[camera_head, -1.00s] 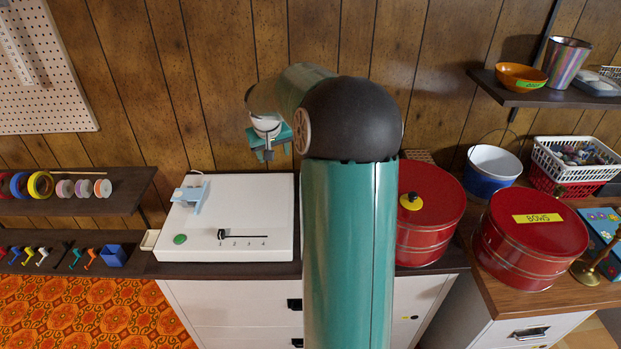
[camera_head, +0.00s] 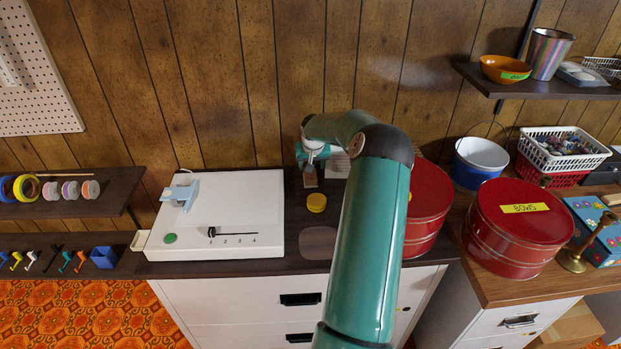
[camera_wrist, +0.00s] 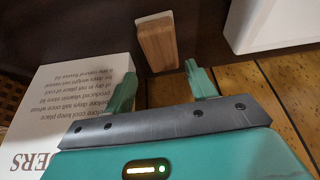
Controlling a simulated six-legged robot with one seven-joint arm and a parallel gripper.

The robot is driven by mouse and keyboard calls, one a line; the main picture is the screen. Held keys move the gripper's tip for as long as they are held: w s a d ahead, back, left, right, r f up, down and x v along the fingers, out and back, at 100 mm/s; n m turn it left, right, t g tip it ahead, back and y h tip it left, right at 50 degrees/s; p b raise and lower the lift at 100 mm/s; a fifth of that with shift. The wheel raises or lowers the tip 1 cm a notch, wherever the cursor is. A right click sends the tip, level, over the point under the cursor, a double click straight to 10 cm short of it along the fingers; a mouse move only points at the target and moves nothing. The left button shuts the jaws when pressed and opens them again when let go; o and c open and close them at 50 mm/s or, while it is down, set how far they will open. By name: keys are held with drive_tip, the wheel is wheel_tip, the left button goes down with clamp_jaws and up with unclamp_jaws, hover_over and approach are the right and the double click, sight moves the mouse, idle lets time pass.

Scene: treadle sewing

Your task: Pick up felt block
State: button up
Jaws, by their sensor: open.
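The felt block (camera_wrist: 157,42) is a small wooden block with a pale layer at its far end. It stands on the dark worktop, and in the head view it shows as a small brown shape (camera_head: 310,179) just below my gripper (camera_head: 312,160). In the wrist view my gripper (camera_wrist: 160,68) is open, with one green finger to each side of the block's near end. The block looks ahead of the fingertips, and I see no contact. How far the fingers are above the worktop is hard to tell.
A white book or box with printed text (camera_wrist: 80,110) lies close beside the left finger. A white machine with a slider (camera_head: 232,213) stands left. A yellow round item (camera_head: 316,202) and a flat brown oval (camera_head: 318,243) lie in front. A red tin (camera_head: 428,205) stands right.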

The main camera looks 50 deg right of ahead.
drive_tip(key=x, duration=0.5)
drive_tip(key=shift+w+a+f, duration=0.15)
drive_tip(key=shift+f, duration=0.25)
drive_tip(key=c, duration=0.8)
drive_tip(key=shift+a+r, duration=0.1)
drive_tip(key=shift+r, duration=0.05)
drive_tip(key=shift+r, duration=0.2)
wheel_tip(320, 180, up, 6)
drive_tip(key=shift+r, duration=0.2)
drive_tip(key=s+a, duration=0.4)
drive_tip(key=a, duration=0.1)
drive_tip(key=s+a, duration=0.9)
drive_tip(key=a, duration=0.1)
drive_tip(key=shift+s, duration=0.15)
